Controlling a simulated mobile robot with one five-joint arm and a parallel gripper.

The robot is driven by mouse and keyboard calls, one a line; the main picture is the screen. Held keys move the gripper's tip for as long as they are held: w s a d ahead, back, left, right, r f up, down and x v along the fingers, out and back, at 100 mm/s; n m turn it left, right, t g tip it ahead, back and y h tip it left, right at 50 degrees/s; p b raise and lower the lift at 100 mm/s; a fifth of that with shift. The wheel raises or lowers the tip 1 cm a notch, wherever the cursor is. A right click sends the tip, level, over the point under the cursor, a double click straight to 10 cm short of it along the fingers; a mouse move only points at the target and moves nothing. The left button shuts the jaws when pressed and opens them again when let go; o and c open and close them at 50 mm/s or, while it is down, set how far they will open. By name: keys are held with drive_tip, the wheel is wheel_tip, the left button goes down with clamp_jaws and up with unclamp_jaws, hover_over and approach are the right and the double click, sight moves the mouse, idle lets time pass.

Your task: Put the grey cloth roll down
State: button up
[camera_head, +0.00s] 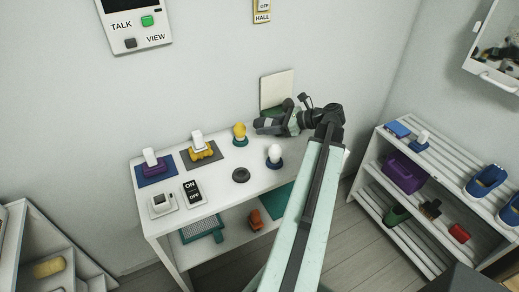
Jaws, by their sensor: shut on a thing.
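My gripper (284,121) is at the back right of the white table, near the wall. It is shut on a dark grey rounded thing (264,124), which looks like the grey cloth roll. The roll shows at the left end of the gripper, over the back part of the tabletop (215,178). I cannot tell whether it touches the table. My gripper's dark parts hide some of it, and the fingertips are hard to make out.
The front right tabletop looks clear. A slatted shoe rack (440,165) stands right.

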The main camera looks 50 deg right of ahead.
sight(266, 145)
wheel_tip(266, 145, down, 8)
drive_tip(key=b, duration=0.5)
drive_tip(key=shift+r+b, duration=0.25)
drive_tip(key=shift+b, duration=0.1)
drive_tip(key=shift+r, duration=0.25)
drive_tip(key=shift+f, duration=0.2)
drive_tip(key=o, duration=1.1)
drive_tip(key=shift+o, duration=0.2)
drive_tip(key=shift+r, duration=0.1)
